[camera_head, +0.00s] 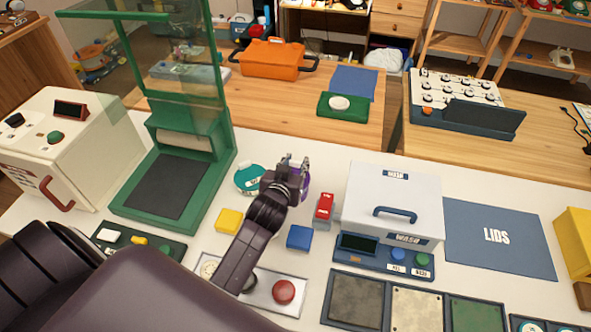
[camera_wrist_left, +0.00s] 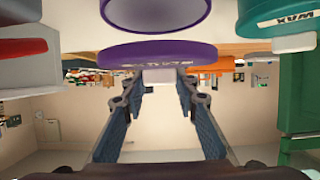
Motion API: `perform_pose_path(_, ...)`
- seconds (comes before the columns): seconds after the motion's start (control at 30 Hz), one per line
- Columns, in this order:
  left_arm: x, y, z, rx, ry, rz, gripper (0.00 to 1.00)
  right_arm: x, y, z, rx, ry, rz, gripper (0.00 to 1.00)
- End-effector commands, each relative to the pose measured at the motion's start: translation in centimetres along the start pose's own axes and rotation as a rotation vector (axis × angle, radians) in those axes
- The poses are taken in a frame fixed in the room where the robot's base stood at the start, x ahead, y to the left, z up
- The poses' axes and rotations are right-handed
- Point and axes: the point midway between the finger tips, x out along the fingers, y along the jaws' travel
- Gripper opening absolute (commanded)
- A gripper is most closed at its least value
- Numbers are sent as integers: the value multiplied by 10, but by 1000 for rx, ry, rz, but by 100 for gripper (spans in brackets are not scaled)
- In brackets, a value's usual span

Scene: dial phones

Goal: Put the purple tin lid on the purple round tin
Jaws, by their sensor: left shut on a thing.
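My left gripper (camera_head: 291,165) is at the middle of the white table, just right of a teal round tin (camera_head: 249,179). In the left wrist view, its fingers (camera_wrist_left: 160,84) are closed on the pale knob of the purple tin lid (camera_wrist_left: 157,55). A purple round rim with a grey inside, apparently the open purple tin (camera_wrist_left: 205,12), shows apart from the lid there. In the head view, purple parts (camera_head: 306,184) show beside the gripper; it hides most of them, and I cannot tell lid from tin. My right gripper is not in view.
A red stapler-like object (camera_head: 324,208) and a white box marked WASH (camera_head: 394,190) stand to the right. A blue LIDS mat (camera_head: 495,262) lies bare further right. A green stand (camera_head: 170,185) is left. Yellow (camera_head: 229,221) and blue blocks (camera_head: 299,238) lie in front.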

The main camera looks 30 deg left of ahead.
Motion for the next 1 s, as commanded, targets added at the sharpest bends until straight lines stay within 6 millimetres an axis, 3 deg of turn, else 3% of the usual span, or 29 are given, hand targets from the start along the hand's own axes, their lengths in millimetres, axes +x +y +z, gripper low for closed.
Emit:
perform_pose_path(0.2, 11, 0, 28, 0, -3, -1, 4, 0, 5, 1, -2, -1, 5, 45)
perform_pose_path(0.53, 12, 0, 31, 0, -2, 0, 4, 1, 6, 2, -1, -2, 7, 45)
perform_pose_path(0.57, 12, 0, 31, 0, -3, 0, 29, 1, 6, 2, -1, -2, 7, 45)
perform_pose_path(0.7, 12, 0, 30, 0, -2, 0, 44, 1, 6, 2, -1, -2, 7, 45)
perform_pose_path(1.0, 12, 0, 29, 0, -2, 0, 45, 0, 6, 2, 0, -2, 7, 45)
